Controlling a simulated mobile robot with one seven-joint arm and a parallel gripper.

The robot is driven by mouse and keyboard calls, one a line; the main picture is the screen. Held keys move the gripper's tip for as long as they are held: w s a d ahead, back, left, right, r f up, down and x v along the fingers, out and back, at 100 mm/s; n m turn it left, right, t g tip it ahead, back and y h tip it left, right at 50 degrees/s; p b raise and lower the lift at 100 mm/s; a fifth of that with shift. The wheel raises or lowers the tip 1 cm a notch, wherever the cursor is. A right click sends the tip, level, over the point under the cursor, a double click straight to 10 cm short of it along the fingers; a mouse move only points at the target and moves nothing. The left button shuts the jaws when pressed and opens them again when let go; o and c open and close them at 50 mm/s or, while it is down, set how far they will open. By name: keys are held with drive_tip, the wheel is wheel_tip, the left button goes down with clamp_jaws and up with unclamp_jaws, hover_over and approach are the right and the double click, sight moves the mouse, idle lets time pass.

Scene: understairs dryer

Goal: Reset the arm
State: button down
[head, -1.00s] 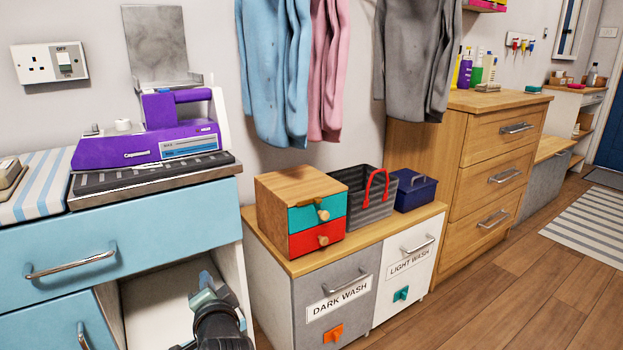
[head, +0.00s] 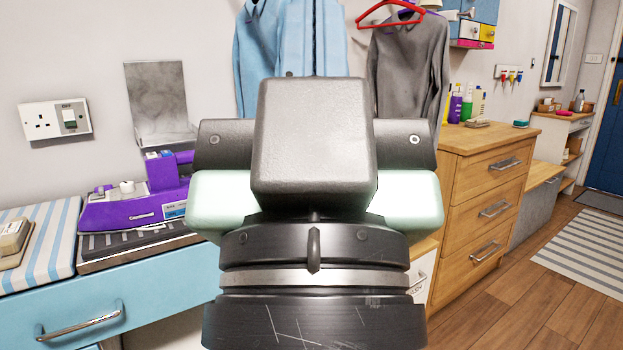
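My gripper (head: 315,160) fills the middle of the head view, very close to the camera. It shows as a black and grey block with pale mint parts out to the left and right, above a dark ringed wrist. Its fingertips cannot be made out, so I cannot tell whether it is open or shut. No held object is visible. It hides most of the low laundry cabinet and whatever stands on it.
A blue drawer unit (head: 150,290) with a purple machine (head: 125,210) stands at the left. A wooden chest of drawers (head: 490,200) stands right of my gripper. Jackets (head: 412,65) hang on the wall behind. The wooden floor (head: 550,300) at the right is clear beside a striped rug (head: 590,248).

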wheel_tip(320, 180, up, 36)
drive_tip(key=p, duration=3.4)
drive_tip(key=shift+a+r, duration=0.15)
drive_tip(key=shift+r, duration=0.05)
drive_tip(key=shift+w, duration=0.1)
